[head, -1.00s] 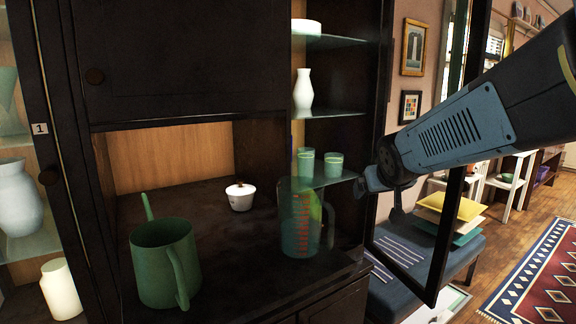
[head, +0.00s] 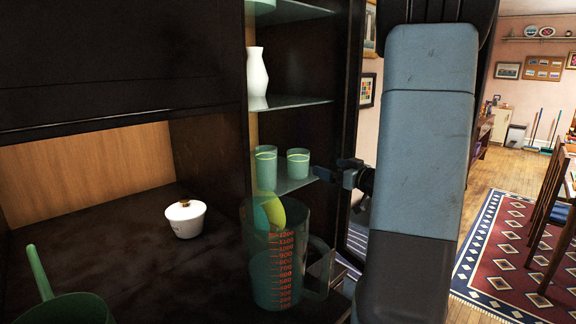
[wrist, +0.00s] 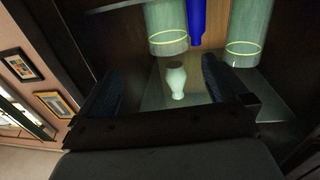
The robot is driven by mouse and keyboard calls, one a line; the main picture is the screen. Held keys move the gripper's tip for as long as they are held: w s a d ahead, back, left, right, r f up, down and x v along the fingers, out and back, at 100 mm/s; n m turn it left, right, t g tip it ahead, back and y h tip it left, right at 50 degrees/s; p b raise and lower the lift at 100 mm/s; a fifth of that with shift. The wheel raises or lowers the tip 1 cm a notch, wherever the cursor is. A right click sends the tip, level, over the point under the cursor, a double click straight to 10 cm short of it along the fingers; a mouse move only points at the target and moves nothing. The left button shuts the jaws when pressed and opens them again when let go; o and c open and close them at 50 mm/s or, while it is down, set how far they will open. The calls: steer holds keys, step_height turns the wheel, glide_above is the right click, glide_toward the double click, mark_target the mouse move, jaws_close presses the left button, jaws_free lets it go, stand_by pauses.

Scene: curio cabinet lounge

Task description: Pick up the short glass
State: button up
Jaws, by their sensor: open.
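In the wrist view two banded glasses (wrist: 167,28) (wrist: 243,35) show at the top, beyond the fingers. My gripper (head: 345,174) is just right of the right glass, at about shelf height. Its fingers in the wrist view (wrist: 163,92) are apart, with no glass between them.
A clear measuring jug (head: 280,270) stands below the shelf. A white vase (head: 257,75) is on the shelf above. A lidded white bowl (head: 186,220) and green watering can (head: 65,308) are to the left. The cabinet's dark right side (head: 335,95) is close to my gripper.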

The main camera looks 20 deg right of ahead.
mark_target(307, 160)
steer(key=shift+y, duration=0.3)
steer(key=x, duration=0.9)
steer(key=shift+a+f, duration=0.1)
steer(key=shift+a, duration=0.05)
steer(key=shift+a+x, duration=0.15)
steer(key=shift+x, duration=1.15)
steer(key=shift+a+x, duration=0.15)
steer(key=shift+x, duration=1.15)
steer(key=shift+s+f, duration=0.1)
steer(key=shift+s, duration=0.05)
steer(key=shift+c, duration=0.5)
steer(key=c, duration=1)
